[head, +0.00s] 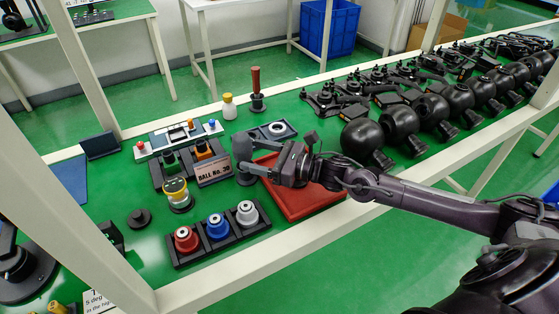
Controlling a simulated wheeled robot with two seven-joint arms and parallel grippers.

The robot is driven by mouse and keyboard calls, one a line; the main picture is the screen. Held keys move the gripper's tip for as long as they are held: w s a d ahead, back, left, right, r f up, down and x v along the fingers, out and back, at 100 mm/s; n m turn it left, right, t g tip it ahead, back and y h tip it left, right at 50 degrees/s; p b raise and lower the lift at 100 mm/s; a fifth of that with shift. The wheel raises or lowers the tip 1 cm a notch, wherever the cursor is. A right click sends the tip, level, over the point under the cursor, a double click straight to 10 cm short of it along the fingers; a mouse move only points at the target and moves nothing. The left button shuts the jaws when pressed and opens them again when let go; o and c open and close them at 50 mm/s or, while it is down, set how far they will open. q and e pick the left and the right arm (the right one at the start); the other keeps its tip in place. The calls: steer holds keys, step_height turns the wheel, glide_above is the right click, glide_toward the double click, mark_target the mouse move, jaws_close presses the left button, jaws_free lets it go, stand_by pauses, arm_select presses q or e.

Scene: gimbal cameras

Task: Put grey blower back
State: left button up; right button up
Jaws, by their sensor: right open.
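My right gripper (252,171) comes in from the right at low height over the red tray's (310,203) left edge. It is open, with its fingertips close to the dark grey piece; I cannot tell whether they touch it. My left gripper is not in view.
A black holder with red (187,240), blue (217,227) and grey (247,212) round pieces stands in front. A yellow-topped jar (177,193) and the sign (213,170) are left of the gripper. Black balls (362,138) line the right. White frame posts and a rail cross the view.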

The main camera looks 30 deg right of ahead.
steer(key=v, duration=0.5)
steer(key=shift+s+f, duration=0.1)
steer(key=shift+s+d, duration=0.25)
steer(key=shift+d, duration=0.1)
steer(key=shift+s+d, duration=0.2)
steer(key=shift+s, duration=0.1)
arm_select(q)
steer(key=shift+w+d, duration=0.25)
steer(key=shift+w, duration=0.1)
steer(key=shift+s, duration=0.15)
